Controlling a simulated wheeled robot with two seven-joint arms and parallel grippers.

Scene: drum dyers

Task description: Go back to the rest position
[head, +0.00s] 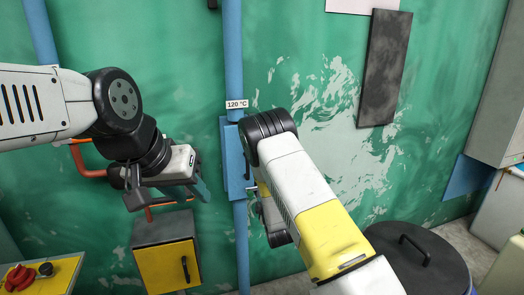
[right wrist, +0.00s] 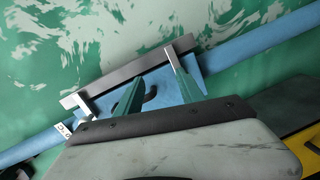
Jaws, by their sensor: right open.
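My left gripper (head: 172,190) hangs at the left in the head view, in front of the green wall and above a grey and yellow box. I see no object in it, but the gap between its fingers is not clear. My right arm reaches up from the bottom right, and its forearm hides most of its gripper. In the right wrist view my right gripper (right wrist: 155,65) is open, its fingers apart and nothing held between them. It faces a blue panel (head: 233,158) on the blue pipe; whether it touches the panel cannot be told.
The vertical blue pipe (head: 233,60) carries a "120 °C" label (head: 236,104). The grey and yellow box (head: 167,230) is below my left gripper. A control panel with a red knob (head: 20,277) is at bottom left. A dark lidded drum (head: 420,262) stands at bottom right.

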